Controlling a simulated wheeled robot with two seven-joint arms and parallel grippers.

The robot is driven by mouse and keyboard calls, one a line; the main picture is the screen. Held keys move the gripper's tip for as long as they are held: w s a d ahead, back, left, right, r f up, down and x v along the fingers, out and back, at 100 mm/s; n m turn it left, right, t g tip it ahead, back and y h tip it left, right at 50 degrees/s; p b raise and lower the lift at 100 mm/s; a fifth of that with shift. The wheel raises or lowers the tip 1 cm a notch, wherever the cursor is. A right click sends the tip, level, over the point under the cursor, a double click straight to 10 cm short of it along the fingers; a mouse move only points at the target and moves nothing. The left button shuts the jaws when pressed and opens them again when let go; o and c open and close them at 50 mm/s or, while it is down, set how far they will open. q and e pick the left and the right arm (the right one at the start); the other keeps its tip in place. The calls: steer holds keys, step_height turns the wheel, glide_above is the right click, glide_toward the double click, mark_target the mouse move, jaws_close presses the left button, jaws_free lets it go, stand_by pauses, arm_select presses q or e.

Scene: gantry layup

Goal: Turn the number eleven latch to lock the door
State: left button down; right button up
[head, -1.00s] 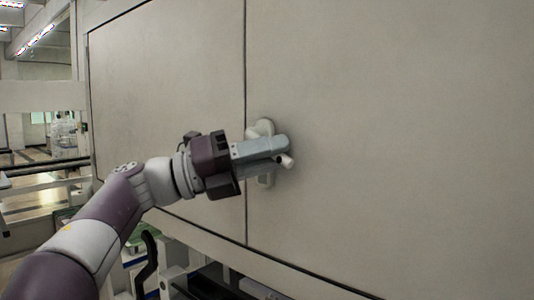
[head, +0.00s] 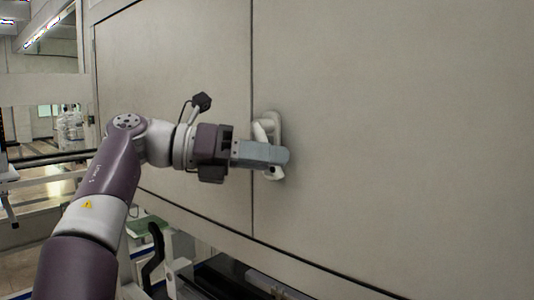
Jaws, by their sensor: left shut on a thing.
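The latch (head: 262,130) is a pale handle on a light plate, mounted on the grey door panel (head: 400,130) just right of a vertical seam. My left gripper (head: 280,155) comes in from the left and is shut on the latch. Its fingers cover the middle of the latch; the upper part shows above them and a small end shows below. The number on the latch cannot be read. My right gripper is not in view.
A second flat panel (head: 175,90) lies left of the vertical seam. Under the panels runs a lower edge with dark and pale machine parts (head: 240,285). A railing and open hall show at the far left.

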arm_select(q)
steer(key=shift+w+f+y, duration=0.2)
steer(key=shift+f+y, duration=0.1)
steer(key=shift+f, duration=0.15)
steer(key=shift+a, duration=0.1)
steer(key=c, duration=1.4)
jaws_free()
steer(key=shift+d+r, duration=0.1)
steer(key=shift+d, duration=0.35)
steer(key=shift+s+r, duration=0.1)
steer(key=shift+s, duration=0.05)
